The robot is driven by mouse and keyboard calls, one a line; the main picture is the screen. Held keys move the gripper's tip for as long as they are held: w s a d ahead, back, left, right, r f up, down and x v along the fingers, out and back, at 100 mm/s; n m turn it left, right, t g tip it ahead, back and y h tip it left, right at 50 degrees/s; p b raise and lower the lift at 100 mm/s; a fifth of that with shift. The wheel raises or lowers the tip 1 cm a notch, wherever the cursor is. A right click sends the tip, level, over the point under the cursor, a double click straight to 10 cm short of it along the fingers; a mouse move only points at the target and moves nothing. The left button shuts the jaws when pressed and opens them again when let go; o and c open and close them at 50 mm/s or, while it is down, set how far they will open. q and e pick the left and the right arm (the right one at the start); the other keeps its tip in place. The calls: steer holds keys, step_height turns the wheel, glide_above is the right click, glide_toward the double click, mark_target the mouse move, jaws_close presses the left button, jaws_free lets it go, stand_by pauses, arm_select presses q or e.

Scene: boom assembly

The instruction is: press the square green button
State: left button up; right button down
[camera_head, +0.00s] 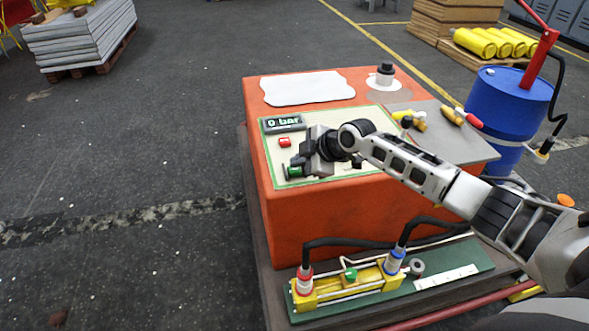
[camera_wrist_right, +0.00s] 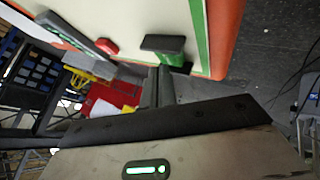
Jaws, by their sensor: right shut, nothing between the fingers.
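The square green button (camera_head: 294,172) sits at the front left corner of the cream panel (camera_head: 272,154) on top of the orange cabinet. In the right wrist view, the green button (camera_wrist_right: 178,58) is right at the fingertips. My right gripper (camera_head: 299,168) is shut and empty, reaching in from the right over the panel. Its fingers (camera_wrist_right: 155,88) end at the button and partly hide it; whether they touch or press it I cannot tell. My left gripper is not in view.
A red button (camera_head: 284,142) and a display reading "0 bar" (camera_head: 284,122) lie behind the green button. The orange cabinet (camera_head: 330,215) carries a white sheet (camera_head: 307,88). A blue drum (camera_head: 500,105) stands right. A hydraulic cylinder (camera_head: 345,283) lies in front.

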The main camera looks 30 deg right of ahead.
mark_target(298, 171)
steer(key=shift+f+b, duration=0.45)
steer(key=shift+f, duration=0.15)
stand_by(0.4)
steer(key=shift+r, duration=0.1)
steer(key=shift+r+p, duration=0.75)
steer(key=shift+r, duration=0.15)
step_height(298, 171, up, 5)
steer(key=p, duration=0.4)
steer(key=shift+r, duration=0.1)
stand_by(0.6)
